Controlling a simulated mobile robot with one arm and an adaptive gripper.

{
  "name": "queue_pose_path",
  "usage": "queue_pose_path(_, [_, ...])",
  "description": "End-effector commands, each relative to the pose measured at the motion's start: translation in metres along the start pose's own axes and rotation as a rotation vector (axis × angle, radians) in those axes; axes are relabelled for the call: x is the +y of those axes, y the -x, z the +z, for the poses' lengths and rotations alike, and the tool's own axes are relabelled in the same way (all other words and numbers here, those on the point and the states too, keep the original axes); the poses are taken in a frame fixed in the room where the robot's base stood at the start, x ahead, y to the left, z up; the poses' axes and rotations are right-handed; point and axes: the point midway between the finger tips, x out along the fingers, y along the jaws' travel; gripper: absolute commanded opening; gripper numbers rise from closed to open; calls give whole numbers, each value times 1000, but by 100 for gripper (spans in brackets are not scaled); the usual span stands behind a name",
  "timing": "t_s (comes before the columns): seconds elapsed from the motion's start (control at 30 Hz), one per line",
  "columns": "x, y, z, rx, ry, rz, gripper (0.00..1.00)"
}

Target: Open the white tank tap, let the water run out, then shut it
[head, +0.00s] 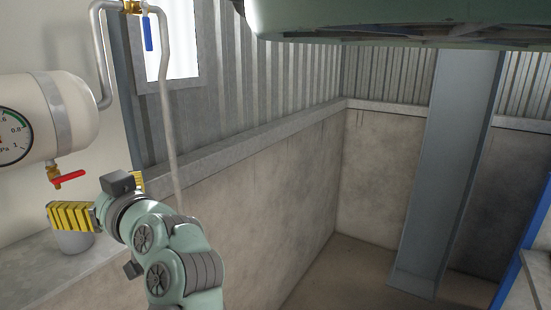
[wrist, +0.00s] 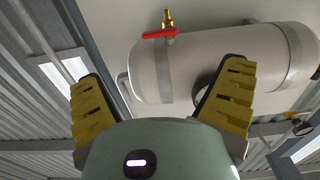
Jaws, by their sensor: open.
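No water stream is visible. My gripper (wrist: 160,78) is open and empty, with yellow ribbed fingers spread apart. In the head view it is below the tap, apart from the lever, with one finger mostly hidden behind my wrist.
A grey container (head: 75,241) stands on a ledge (head: 35,265) below the tap, partly behind a finger. A grey pipe (head: 166,90) with a blue-handled valve (head: 148,32) rises right of the tank. Open floor (head: 350,275) lies to the right, by a steel column (head: 450,170).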

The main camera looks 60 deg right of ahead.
Motion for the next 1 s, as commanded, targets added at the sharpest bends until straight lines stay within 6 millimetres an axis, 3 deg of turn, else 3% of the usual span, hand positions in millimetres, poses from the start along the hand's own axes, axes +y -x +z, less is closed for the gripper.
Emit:
queue_pose_path(0.6, [-2, -91, -5, -4, -3, -7, 94])
queue_pose_path(1.0, [-1, -111, -1, 1, -1, -1, 94])
